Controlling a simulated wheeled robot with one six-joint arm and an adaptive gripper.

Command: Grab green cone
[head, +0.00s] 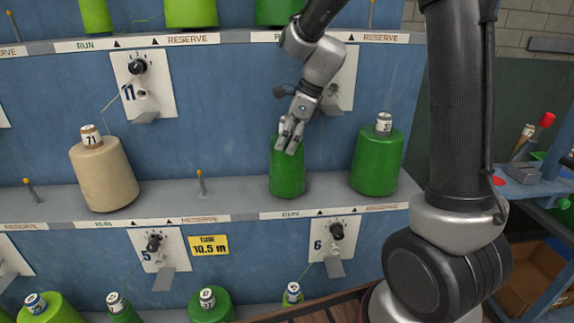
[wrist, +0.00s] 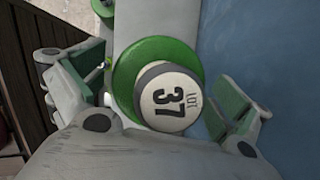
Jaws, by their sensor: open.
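A green cone (head: 287,178) stands upright on the middle shelf, below my gripper (head: 290,137). In the wrist view the cone's green top (wrist: 128,66) and its pale end marked 37 (wrist: 168,97) lie between the two fingers. My gripper is open, with its green-padded fingers (wrist: 160,90) apart on either side of the cone. The fingers cover the cone's top in the head view. I cannot tell whether either finger touches it. A second, wider green cone (head: 377,162) stands to the right on the same shelf.
A beige cone (head: 104,176) stands at the left of the middle shelf (head: 235,199). A small post (head: 201,184) rises between it and the green cone. A blue panel (head: 225,115) with dial plates stands behind. More green cones fill the shelves above and below. A blue bench (head: 540,180) is at right.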

